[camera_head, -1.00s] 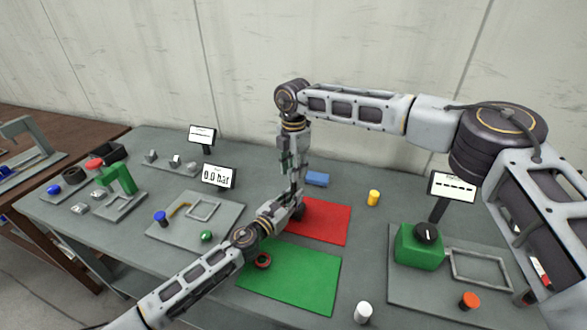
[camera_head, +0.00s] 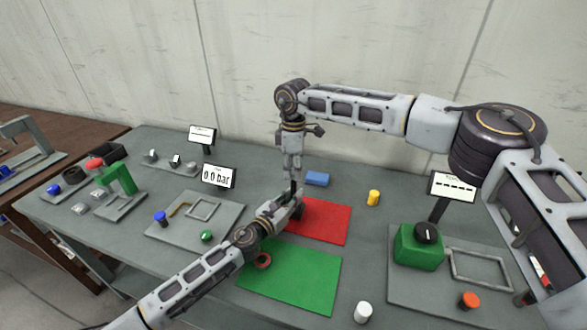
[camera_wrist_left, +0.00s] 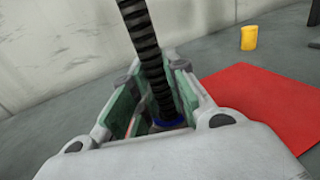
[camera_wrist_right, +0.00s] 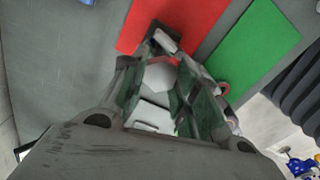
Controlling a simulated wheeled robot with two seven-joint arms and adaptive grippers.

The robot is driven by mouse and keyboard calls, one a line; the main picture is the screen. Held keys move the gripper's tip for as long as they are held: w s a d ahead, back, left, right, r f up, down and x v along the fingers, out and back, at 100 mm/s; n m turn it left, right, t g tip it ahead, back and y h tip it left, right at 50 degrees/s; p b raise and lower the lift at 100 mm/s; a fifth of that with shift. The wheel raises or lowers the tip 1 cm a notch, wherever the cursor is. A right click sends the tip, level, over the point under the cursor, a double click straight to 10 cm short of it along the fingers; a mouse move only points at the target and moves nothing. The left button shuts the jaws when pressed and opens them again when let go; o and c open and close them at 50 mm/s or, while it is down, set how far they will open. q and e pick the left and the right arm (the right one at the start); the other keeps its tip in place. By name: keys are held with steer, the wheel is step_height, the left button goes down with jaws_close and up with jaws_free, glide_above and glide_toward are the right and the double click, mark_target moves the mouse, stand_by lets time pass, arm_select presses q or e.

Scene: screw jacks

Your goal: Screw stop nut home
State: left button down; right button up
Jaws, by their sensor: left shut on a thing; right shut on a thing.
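The jack's black threaded spindle (camera_wrist_left: 150,55) rises between the fingers of my left gripper (camera_wrist_left: 160,110), with a blue band (camera_wrist_left: 172,124) low on it. My left gripper (camera_head: 294,200) is shut on the jack near the red mat's left side. My right gripper (camera_head: 292,178) points down directly above it. In the right wrist view, my right gripper (camera_wrist_right: 165,90) is shut around a light grey, faceted piece (camera_wrist_right: 160,76), apparently the stop nut. The fingers hide most of the jack, and I cannot tell how far down the nut sits.
A blue block (camera_head: 317,179), yellow cylinder (camera_head: 373,198) and white cylinder (camera_head: 362,313) stand nearby. A green box (camera_head: 418,248) stands right.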

steer(key=m, duration=0.4)
steer(key=shift+w+d, duration=0.15)
steer(key=o, duration=0.9)
steer(key=shift+o, duration=0.2)
steer(key=shift+r, duration=2.25)
